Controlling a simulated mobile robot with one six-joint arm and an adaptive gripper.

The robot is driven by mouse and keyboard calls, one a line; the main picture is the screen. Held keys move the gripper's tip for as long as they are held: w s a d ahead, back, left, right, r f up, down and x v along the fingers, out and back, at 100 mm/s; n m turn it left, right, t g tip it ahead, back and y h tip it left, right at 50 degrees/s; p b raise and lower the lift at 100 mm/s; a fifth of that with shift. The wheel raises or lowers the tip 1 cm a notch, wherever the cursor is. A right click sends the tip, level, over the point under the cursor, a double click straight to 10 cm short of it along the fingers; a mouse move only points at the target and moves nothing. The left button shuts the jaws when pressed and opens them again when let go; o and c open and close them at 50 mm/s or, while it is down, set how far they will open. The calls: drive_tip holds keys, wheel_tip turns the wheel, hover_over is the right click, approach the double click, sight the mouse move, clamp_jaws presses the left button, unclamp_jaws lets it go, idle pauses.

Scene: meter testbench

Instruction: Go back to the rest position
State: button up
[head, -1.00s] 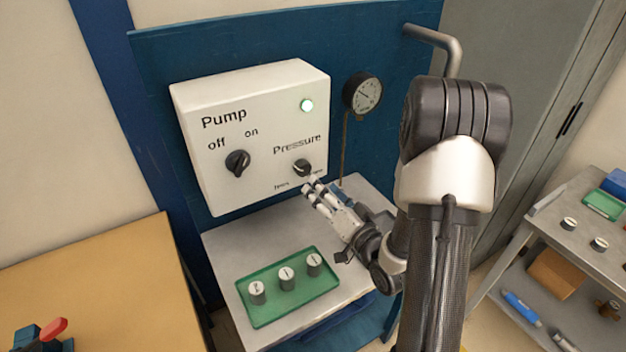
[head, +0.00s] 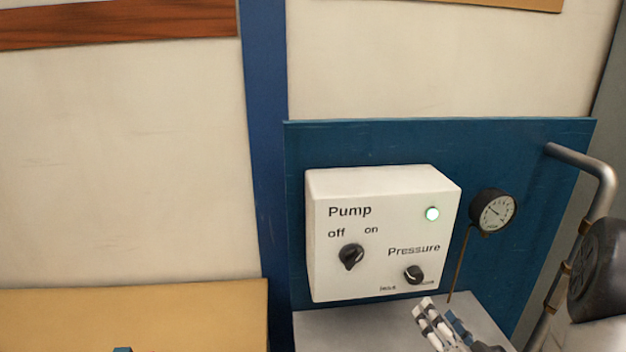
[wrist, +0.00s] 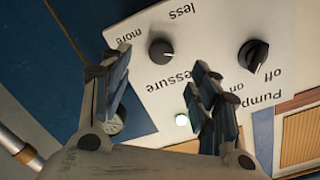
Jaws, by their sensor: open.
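My gripper (head: 432,312) is at the lower right of the head view, just below the pressure knob (head: 414,274) of the white pump panel (head: 335,280). In the wrist view my gripper (wrist: 160,65) has its two fingers spread wide with nothing between them. The pressure knob (wrist: 161,51) shows beyond the fingertips, apart from them. The off/on knob (head: 351,256) is to its left in the head view. The green lamp (head: 432,214) is lit. Most of my arm is outside the head view.
A blue backboard (head: 520,150) carries the panel and a round gauge (head: 493,211). A bent grey pipe (head: 590,165) stands at the right, near my arm. A grey bench top (head: 330,325) lies below the panel. A tan table (head: 130,310) is at the left.

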drive_tip(key=s+a+r+n+g+h, duration=0.2)
drive_tip(key=a+r+n+g+h, duration=0.15)
drive_tip(key=r+g, duration=0.25)
drive_tip(key=s+a+r+n+g+y, duration=0.1)
drive_tip(key=s+a+r+g, duration=0.1)
drive_tip(key=s+a, duration=0.4)
drive_tip(key=s+a+r+n+g+y, duration=0.1)
drive_tip(key=s+a+g, duration=0.3)
drive_tip(key=s, duration=1.1)
drive_tip(key=a+n+y, duration=0.1)
drive_tip(key=a, duration=0.2)
drive_tip(key=shift+a+r+g, duration=0.15)
drive_tip(key=shift+r+g, duration=0.15)
drive_tip(key=shift+r, duration=0.05)
